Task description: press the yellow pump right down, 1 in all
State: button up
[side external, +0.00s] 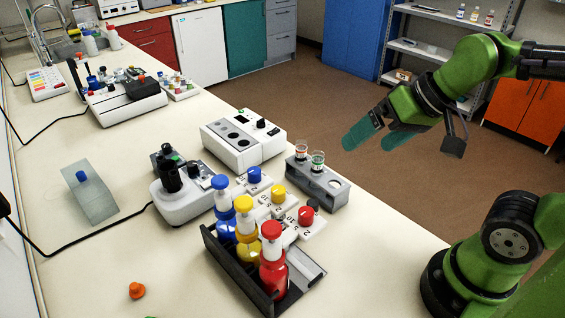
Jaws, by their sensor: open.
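The yellow pump (244,204) stands upright in a black rack, between a blue pump (221,183) and a red pump (271,230). Its yellow cap is raised above a white collar, and its lower body is partly hidden by the red pump and the rack. My gripper (368,138) is up at the right, beyond the bench edge and over the floor. Its teal fingers are apart with nothing between them. It is well away from the yellow pump and touches nothing.
The black rack (222,262) sits near the bench's front. Blocks with blue, yellow and red knobs (306,215) stand just behind the pumps. A grey holder with vials (335,194) and a white device (228,150) stand farther back. An orange knob (136,290) lies at the left.

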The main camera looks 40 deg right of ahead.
jog(key=shift+s+d+r+t, duration=0.2)
jog(key=shift+s+d+t, duration=0.2)
jog(key=shift+s+d, duration=0.15)
jog(key=shift+c, duration=0.3)
grip_shut()
dwell(1.1)
